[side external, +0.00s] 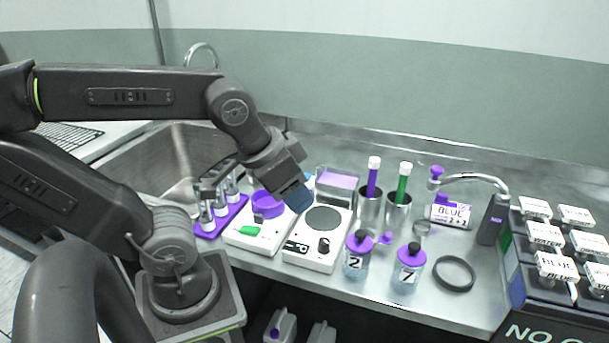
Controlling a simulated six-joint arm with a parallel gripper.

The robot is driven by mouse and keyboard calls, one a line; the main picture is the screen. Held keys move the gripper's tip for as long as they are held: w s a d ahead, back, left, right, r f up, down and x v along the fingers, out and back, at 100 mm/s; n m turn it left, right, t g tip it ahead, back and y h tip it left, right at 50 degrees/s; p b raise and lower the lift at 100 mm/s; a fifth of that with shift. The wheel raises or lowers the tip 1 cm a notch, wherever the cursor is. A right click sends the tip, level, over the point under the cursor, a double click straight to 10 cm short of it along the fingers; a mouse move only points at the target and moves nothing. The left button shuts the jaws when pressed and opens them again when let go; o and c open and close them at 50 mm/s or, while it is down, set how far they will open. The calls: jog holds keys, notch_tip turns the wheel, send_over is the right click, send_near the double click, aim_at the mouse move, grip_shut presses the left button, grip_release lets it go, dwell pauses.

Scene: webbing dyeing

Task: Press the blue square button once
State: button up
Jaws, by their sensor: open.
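My gripper (299,198) hangs over the two white devices, pointing down and to the right. Its end shows a dark blue block-like part, and I cannot tell whether this is a fingertip. A small patch of brighter blue (309,180) shows just behind it, mostly hidden. I cannot make out a blue square button for certain; my gripper covers part of the area. The left white device (236,238) has a green button (250,231) and a purple round dish (267,204). The right white device (318,263) has a round grey plate (324,218) and a black knob (324,245).
Two jars with purple lids (359,240) (410,254) and a black ring (454,273) stand at the front right. Metal cups with tubes (370,209) stand behind. A purple rack (222,221) is left. A block of labelled white handles (545,234) is far right.

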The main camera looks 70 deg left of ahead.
grip_shut()
dwell(1.5)
